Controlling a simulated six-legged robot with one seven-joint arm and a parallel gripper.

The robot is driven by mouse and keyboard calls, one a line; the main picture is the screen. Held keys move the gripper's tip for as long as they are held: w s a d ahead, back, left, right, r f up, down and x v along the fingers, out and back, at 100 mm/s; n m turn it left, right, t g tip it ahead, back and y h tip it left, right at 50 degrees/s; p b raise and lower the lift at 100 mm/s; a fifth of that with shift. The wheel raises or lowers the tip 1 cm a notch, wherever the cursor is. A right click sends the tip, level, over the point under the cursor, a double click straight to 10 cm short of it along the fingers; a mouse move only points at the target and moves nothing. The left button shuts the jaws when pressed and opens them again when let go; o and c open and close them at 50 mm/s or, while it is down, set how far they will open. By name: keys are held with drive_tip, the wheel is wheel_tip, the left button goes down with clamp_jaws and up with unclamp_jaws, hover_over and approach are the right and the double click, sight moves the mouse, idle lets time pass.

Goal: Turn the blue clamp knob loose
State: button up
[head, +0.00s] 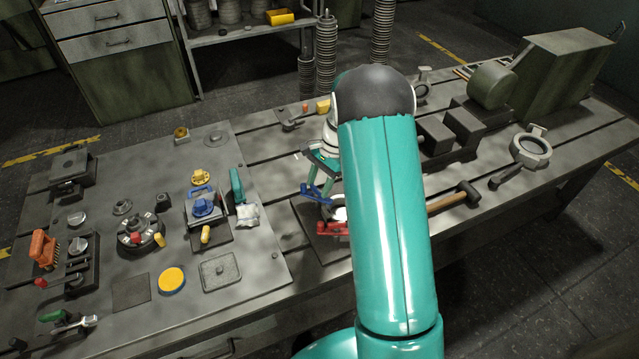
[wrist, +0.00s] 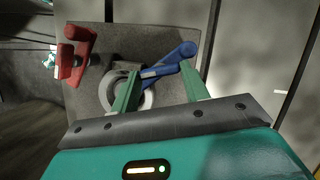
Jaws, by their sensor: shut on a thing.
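The blue clamp knob (wrist: 182,53) is a bar-shaped handle at the edge of a pale ring casting (wrist: 148,101) in the wrist view. In the head view the blue knob (head: 318,195) shows just below my gripper, left of my arm. A red clamp knob (wrist: 72,62) stands apart on the other side of the casting. My arm hides part of the casting in the head view. The wrist view does not show the knob's threads.
The casting and clamps sit on a dark square plate (head: 309,222) on the slotted table. A mallet (head: 460,196) lies to the right. At the left, a grey board (head: 110,230) holds several knobs, blocks and tools.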

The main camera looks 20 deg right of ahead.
drive_tip(key=n+g, duration=0.1)
drive_tip(key=n, duration=0.1)
drive_tip(key=a+n+g+h, duration=0.1)
drive_tip(key=n, duration=0.2)
drive_tip(key=shift+a+n, duration=0.15)
drive_tip(key=shift+n, duration=0.15)
drive_tip(key=n+h, duration=0.1)
drive_tip(key=n, duration=0.2)
drive_tip(key=shift+n+g, duration=0.3)
drive_tip(key=shift+g, duration=0.1)
drive_tip(key=shift+w+n+g+h, duration=0.15)
drive_tip(key=shift+n+h, duration=0.2)
drive_tip(key=shift+n, duration=0.55)
drive_tip(key=shift+n+g+h, duration=0.15)
drive_tip(key=shift+n+h, duration=0.2)
drive_tip(key=shift+n, duration=0.55)
drive_tip(key=o, duration=1)
drive_tip(key=shift+f, duration=0.1)
drive_tip(key=shift+s, duration=0.2)
